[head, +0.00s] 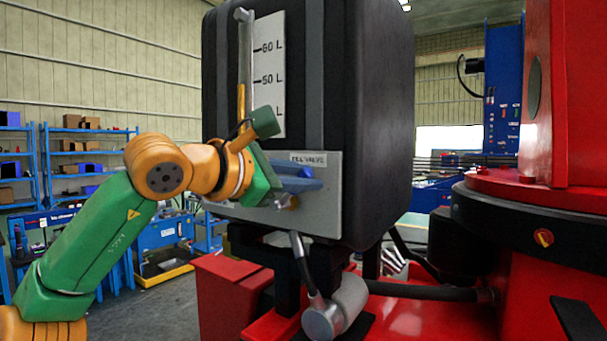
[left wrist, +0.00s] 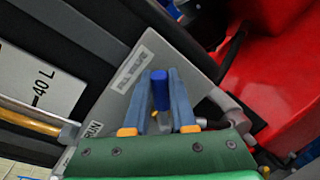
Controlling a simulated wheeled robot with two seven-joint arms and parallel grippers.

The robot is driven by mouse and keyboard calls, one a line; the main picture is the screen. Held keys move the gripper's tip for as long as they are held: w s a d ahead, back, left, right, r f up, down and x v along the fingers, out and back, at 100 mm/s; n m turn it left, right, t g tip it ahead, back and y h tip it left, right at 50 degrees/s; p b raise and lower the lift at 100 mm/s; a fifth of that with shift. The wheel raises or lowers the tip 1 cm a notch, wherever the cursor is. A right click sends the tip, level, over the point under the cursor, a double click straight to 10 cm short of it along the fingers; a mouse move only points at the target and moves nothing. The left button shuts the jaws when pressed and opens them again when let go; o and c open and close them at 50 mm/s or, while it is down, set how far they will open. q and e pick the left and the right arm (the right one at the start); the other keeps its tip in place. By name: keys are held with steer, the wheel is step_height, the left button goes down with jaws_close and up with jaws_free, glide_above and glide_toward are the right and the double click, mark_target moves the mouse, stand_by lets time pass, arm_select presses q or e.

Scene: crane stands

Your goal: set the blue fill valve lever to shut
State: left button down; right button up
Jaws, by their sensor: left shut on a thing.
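The grey valve plate (head: 325,205) labelled as the fill valve is fixed low on the front of the black tank. It also shows in the left wrist view (left wrist: 189,65). My left gripper (head: 305,182) is at this plate, just below the label. In the left wrist view the blue lever (left wrist: 160,91) sits between the two blue-grey fingers of my left gripper (left wrist: 161,84), which are shut on it. In the head view the fingers and wrist hide most of the lever and its pivot, so I cannot tell its setting. My right gripper is in neither view.
A grey pipe with a round end (head: 318,322) hangs below. Red crane body (head: 555,245) stands to the right.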

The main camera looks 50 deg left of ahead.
arm_select(q)
steer(key=f+m, duration=0.1)
steer(key=d+m+b, duration=0.1)
steer(key=f+m, duration=0.1)
steer(key=m, duration=0.1)
steer(key=shift+w+d+f+g+y, duration=0.25)
steer(key=shift+f+g+y, duration=0.05)
steer(key=shift+y, duration=0.1)
steer(key=shift+w+d+f+m+g+y+b, duration=0.15)
steer(key=shift+f+m+y+b, duration=0.15)
steer(key=shift+f+m+b, duration=0.5)
steer(key=shift+s+d+f+m+g+y+b, duration=0.15)
steer(key=shift+f+m+y, duration=0.25)
steer(key=shift+m, duration=0.7)
steer(key=shift+w+f, duration=0.1)
steer(key=shift+f, duration=0.05)
steer(key=c, duration=0.7)
jaws_free()
steer(key=shift+w+a, duration=0.1)
steer(key=shift+c, duration=0.2)
steer(key=b+v, duration=0.2)
steer(key=v, duration=0.5)
steer(key=shift+a, duration=0.1)
